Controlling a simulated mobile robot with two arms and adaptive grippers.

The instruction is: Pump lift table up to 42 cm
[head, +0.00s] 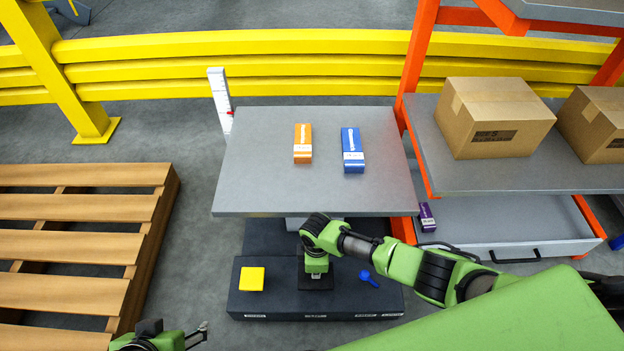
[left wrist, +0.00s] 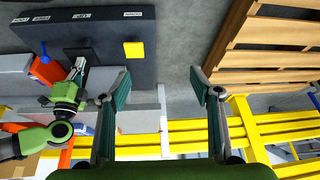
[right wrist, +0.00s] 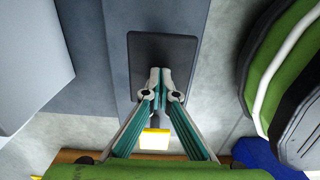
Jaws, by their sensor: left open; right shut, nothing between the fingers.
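The lift table's grey top (head: 250,190) stands raised above its dark base (head: 340,307). A white scale (head: 219,95) with a red mark stands behind its left edge; its numbers are too small to read. On the base are a black pad (right wrist: 180,50), a yellow pad (head: 251,279) and a blue lever (head: 369,279). My right gripper (head: 317,278) points down, shut and empty, over the black pad; it also shows in the right wrist view (right wrist: 160,75). I cannot tell whether it touches. My left gripper (head: 198,336) is open and empty, left of the base.
An orange box (head: 303,144) and a blue box (head: 352,150) lie on the table top. A wooden pallet (head: 80,240) is at the left, yellow rails (head: 250,65) behind. An orange rack with cartons (head: 495,118) and an open drawer (head: 500,225) is at the right.

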